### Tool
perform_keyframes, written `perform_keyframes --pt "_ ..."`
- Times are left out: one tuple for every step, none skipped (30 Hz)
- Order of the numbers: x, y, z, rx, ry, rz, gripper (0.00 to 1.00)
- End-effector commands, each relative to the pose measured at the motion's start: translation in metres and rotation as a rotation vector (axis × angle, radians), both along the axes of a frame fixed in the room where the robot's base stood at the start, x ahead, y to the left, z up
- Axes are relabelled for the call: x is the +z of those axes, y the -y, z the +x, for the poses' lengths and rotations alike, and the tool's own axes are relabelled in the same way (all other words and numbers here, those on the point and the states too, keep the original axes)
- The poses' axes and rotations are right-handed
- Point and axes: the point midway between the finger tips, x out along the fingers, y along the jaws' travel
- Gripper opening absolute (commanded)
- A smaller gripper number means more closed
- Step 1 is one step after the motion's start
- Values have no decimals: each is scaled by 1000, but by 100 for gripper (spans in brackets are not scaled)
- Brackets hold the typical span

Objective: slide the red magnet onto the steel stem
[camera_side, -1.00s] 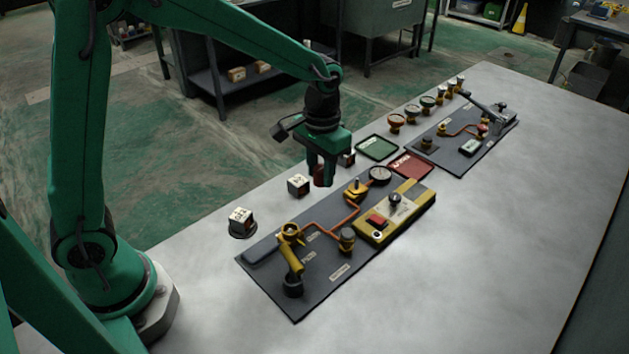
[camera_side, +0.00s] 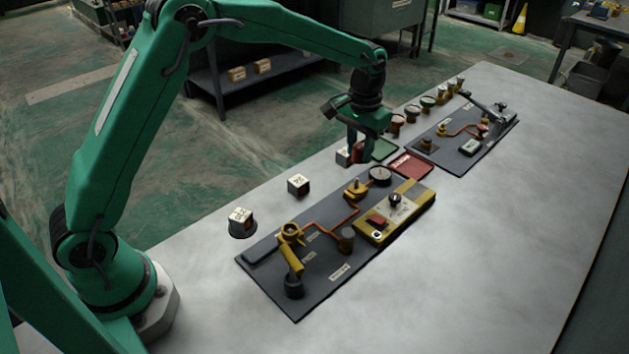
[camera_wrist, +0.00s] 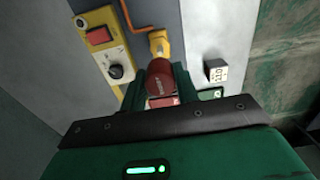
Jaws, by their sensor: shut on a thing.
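My gripper (camera_side: 358,157) is shut on the red magnet (camera_side: 357,151), a small dark-red cylinder. It holds the magnet above the table, in front of the green tray in the side view. In the wrist view the magnet (camera_wrist: 160,80) sits between the two green fingers, with a yellow fitting (camera_wrist: 158,43) just beyond it. The near board (camera_side: 318,270) carries brass fittings, a copper pipe and a yellow box (camera_side: 403,214). A small upright brass fitting (camera_side: 355,188) stands by the gauge. I cannot make out which part is the steel stem. The magnet is apart from the board.
A red tray (camera_side: 411,164) and a green tray (camera_side: 384,149) lie behind the near board. A second board (camera_side: 450,150) and several knobs are farther back. The table's right side is clear.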

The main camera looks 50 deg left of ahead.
Motion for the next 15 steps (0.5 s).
perform_keyframes --pt "0 0 0 0 0 0 9" --pt "0 0 0 0 0 0 9" --pt "-1 0 0 0 0 0 9" --pt "-2 0 0 0 0 0 9" --pt "-2 0 0 0 0 0 9" --pt "-4 0 0 0 0 0 9" --pt "-5 0 0 0 0 0 9" --pt "-6 0 0 0 0 0 9" --pt "-8 0 0 0 0 0 9" --pt "-10 0 0 0 -1 0 9" --pt "-12 0 0 0 -1 0 9" --pt "-14 0 0 0 -2 0 9" --pt "-16 0 0 0 -1 0 9" --pt "-18 0 0 0 -1 0 9" --pt "-21 0 0 0 -1 0 9"
